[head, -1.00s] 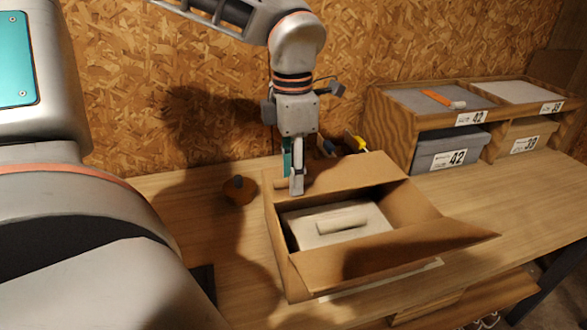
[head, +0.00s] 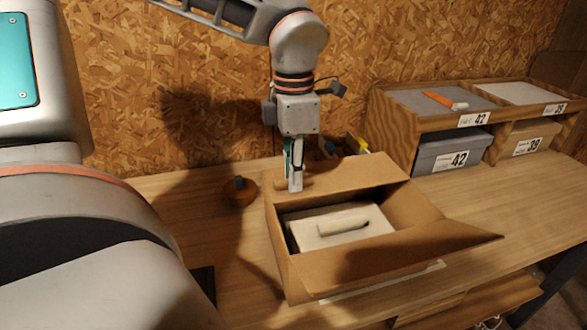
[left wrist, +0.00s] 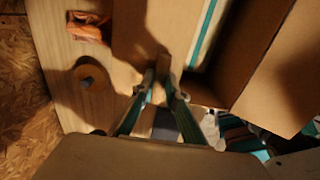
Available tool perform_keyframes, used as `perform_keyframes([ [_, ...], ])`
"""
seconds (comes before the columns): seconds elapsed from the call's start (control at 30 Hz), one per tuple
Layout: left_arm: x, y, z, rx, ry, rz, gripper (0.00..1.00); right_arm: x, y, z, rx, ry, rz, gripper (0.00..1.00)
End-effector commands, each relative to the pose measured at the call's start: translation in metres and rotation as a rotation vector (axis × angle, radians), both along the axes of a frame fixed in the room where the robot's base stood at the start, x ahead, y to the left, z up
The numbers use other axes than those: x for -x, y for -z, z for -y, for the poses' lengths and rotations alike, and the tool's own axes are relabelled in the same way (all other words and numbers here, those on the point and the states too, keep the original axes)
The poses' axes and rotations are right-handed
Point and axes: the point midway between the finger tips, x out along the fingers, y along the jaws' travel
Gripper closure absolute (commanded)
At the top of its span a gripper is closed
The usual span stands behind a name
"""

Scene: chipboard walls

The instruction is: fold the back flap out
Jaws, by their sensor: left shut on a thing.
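An open cardboard box (head: 290,272) stands on the table with a pale block (head: 310,232) inside. Its back flap (head: 360,173) slopes outward from the back edge, toward the wall. My left gripper (head: 296,188) points down at the flap's left end, shut on its cardboard. In the left wrist view, the narrow fingertips (left wrist: 165,86) have the flap's cardboard (left wrist: 140,32) between them. The fingers hide part of the held edge. My right gripper is not in view.
A round brown object (head: 240,192) stands left of the box. Small yellow and dark tools (head: 355,143) lie behind it. A wooden shelf unit (head: 392,140) with a grey bin (head: 440,155) stands at the back right. The table right of the box is clear.

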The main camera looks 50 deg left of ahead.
Motion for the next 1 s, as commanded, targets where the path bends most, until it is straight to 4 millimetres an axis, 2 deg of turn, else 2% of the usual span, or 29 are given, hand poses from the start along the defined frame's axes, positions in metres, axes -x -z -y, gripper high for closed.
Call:
perform_keyframes([
  [0.2,-0.003,-0.016,-0.004,-0.002,-0.001,0.005,0.98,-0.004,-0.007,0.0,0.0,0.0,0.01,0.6],
  [0.47,-0.003,-0.016,-0.004,0.0,0.0,0.001,0.99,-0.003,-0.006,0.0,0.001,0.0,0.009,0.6],
  [0.7,-0.007,-0.031,-0.011,-0.002,0.0,0.005,0.98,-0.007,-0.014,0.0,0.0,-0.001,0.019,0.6],
  [1.0,-0.007,-0.032,-0.013,-0.001,-0.001,0.003,0.99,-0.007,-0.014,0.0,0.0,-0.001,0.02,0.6],
])
